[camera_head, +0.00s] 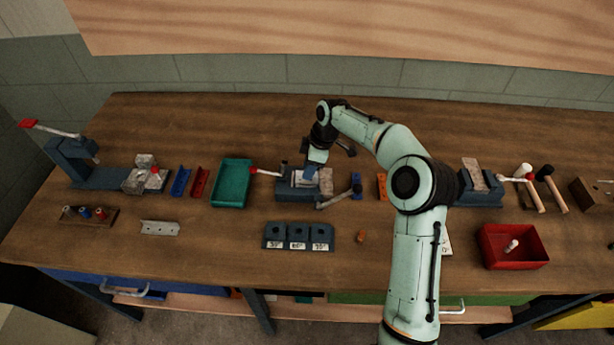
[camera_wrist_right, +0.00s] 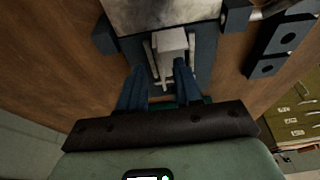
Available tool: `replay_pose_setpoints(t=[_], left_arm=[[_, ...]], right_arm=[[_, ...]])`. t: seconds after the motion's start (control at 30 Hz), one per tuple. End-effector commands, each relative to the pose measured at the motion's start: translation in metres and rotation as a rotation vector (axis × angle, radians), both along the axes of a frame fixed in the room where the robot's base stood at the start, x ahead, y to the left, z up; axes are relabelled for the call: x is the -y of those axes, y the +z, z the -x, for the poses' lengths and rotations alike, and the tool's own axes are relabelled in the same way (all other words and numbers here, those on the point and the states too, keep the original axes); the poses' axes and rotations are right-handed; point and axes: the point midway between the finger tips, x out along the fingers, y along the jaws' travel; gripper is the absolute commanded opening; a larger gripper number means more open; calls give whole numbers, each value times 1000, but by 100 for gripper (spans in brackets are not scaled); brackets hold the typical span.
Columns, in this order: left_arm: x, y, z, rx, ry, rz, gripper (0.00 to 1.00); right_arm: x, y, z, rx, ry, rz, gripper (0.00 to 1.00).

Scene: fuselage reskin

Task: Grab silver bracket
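A silver angle bracket (camera_head: 160,228) with small holes lies flat on the wooden bench (camera_head: 200,270) at the left front, away from my arm. My right gripper (camera_head: 314,172) is over a dark blue fixture (camera_head: 285,190) near the bench's middle. In the right wrist view the gripper's two blue fingers (camera_wrist_right: 160,78) stand apart. A light grey metal piece (camera_wrist_right: 172,42) sits in the fixture just beyond and between the fingertips; I cannot tell whether they touch it. My wrist hides part of the fixture in the head view. My left gripper is not in view.
A green tray (camera_head: 232,183), a red angle piece (camera_head: 200,183) and a blue one (camera_head: 180,182) lie left of the fixture. Dark labelled blocks (camera_head: 298,237) stand in front. A red bin (camera_head: 513,247) is at the right. Free wood surrounds the silver bracket.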

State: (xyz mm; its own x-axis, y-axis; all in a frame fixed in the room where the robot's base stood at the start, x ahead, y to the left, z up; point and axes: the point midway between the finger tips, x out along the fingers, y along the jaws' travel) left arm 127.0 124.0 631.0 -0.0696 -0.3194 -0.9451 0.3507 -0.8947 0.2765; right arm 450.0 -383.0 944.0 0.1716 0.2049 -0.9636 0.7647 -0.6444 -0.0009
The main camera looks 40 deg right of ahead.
Motion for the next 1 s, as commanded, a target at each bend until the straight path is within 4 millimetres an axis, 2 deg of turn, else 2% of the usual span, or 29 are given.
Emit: replay_pose_setpoints(t=[0.27, 0.3, 0.37, 0.4, 0.77, 0.87, 1.0], left_arm=[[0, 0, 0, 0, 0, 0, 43], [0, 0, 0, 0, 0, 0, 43], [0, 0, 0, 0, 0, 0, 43], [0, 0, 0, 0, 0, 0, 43], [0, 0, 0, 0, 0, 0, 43], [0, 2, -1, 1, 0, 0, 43], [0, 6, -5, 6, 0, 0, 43]], right_arm=[[-1, -3, -1, 1, 0, 1, 34], [-1, -3, -1, 1, 0, 1, 21], [-1, -3, -1, 1, -1, 0, 2], [0, -3, -1, 1, -1, 0, 0], [0, -1, -1, 1, -1, 1, 0], [0, 9, -1, 4, -1, 2, 0], [0, 38, -2, 7, -1, 3, 0]])
